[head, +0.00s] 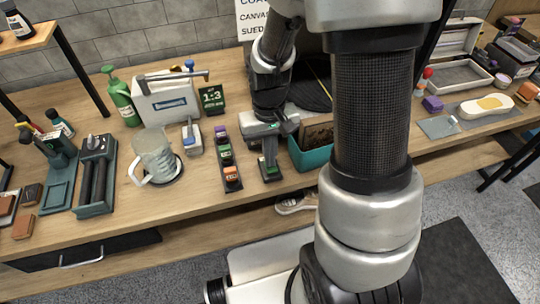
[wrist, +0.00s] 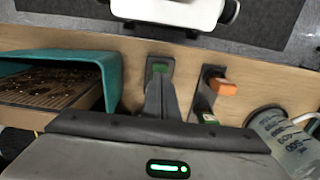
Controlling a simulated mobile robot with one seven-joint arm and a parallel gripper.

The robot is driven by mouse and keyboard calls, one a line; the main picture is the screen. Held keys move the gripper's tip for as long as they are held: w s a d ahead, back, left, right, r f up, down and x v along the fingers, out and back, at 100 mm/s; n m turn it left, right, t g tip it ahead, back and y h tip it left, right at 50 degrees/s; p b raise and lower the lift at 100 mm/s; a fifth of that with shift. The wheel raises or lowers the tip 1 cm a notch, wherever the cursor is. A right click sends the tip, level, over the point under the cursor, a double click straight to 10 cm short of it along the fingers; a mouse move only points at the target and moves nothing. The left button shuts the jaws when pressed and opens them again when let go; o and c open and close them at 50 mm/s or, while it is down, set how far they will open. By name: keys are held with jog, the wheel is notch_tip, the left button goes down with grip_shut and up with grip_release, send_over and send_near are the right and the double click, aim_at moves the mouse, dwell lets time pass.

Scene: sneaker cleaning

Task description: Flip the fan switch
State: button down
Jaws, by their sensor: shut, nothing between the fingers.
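A small dark switch base (head: 270,174) with a green part stands near the table's front, just left of the teal bin. Its green part (wrist: 160,68) shows past my fingertips in the wrist view. No readable label confirms it as the fan switch. My gripper (head: 268,155) is shut and empty, pointing down over this base. In the wrist view my closed fingers (wrist: 161,82) overlap it and hide part of it. I cannot tell whether they touch it. The switch's position is unclear.
Left of the base is a dark strip (head: 232,183) with purple, green and orange blocks. A clear jug (head: 155,155) stands further left. The teal bin (head: 313,158) with brown contents is close on the right. My arm hides the table's middle right.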

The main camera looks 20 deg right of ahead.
notch_tip(320, 180, up, 13)
jog(key=w+p, duration=0.2)
jog(key=p, duration=0.1)
jog(key=shift+w, duration=0.25)
jog(key=shift+r, duration=0.1)
jog(key=s+r+t+p, duration=0.2)
jog(key=s+r, duration=0.4)
jog(key=r, duration=0.4)
jog(key=s+r+t+p, duration=0.3)
jog(key=s+r, duration=0.4)
jog(key=r, duration=0.3)
jog(key=shift+s+r+t+p, duration=0.2)
jog(key=shift+r+t+p, duration=0.15)
jog(key=shift+t, duration=0.25)
